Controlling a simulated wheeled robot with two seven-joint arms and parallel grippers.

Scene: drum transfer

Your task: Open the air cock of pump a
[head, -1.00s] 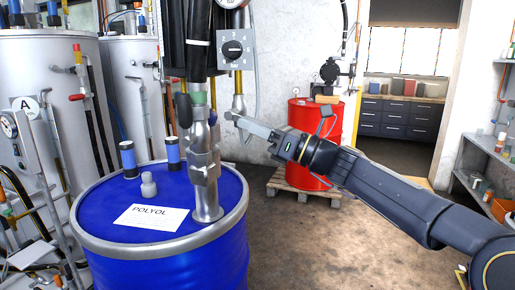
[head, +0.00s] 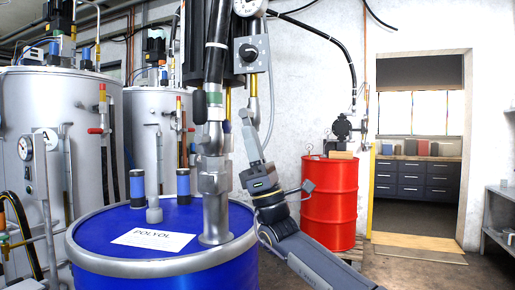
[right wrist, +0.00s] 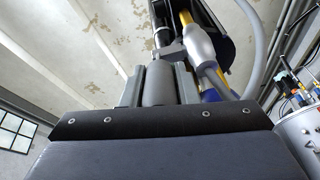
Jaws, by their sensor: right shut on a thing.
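Pump a (head: 213,170) stands upright in the blue drum labelled POLYOL (head: 150,262), with black hoses above. In the right wrist view, the two fingers of my right gripper (right wrist: 160,84) close around a grey cylindrical part, which I take as the air cock (right wrist: 158,78). Its lever position is hidden. My left gripper is out of view.
A red drum (head: 330,205) stands on a pallet at the back right. Tall silver tanks (head: 70,130) with valves and pipes fill the left. Two blue-and-black cylinders (head: 183,184) sit on the drum lid. Open floor (head: 410,275) lies at the right.

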